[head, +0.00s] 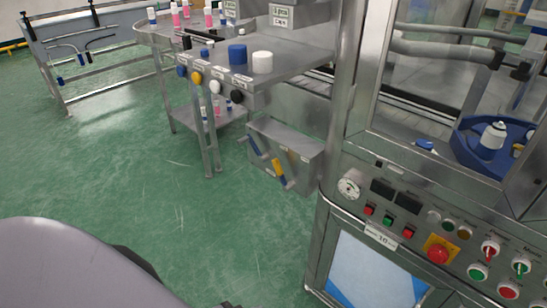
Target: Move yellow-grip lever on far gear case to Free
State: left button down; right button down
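A grey metal gear case (297,149) sits low beside the machine, under the end of the steel table. A lever with a yellow grip (278,168) is on its front, tilted, with its lower end to the right. A second lever with a blue grip (255,147) is to its left, tilted the same way. Small labels are on the case, too small to read, so I cannot tell which position is Free. Neither gripper shows clearly; a small dark part at the bottom edge cannot be identified.
A steel table (290,62) with blue and white caps and coloured knobs stands above the case. A machine with a control panel (400,215) and red emergency button (437,254) fills the right. A conveyor frame (100,35) is far left. Green floor (150,165) is open at the left.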

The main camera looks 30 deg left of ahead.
aim_at(286, 186)
jog(key=i+j+z, duration=0.1)
jog(key=j, duration=0.3)
jog(key=i+j+z, duration=0.15)
jog(key=j, duration=0.2)
jog(key=i+j, duration=0.1)
jog(key=j, duration=0.5)
jog(key=i+j, duration=0.1)
jog(key=j, duration=0.45)
jog(key=z, duration=0.05)
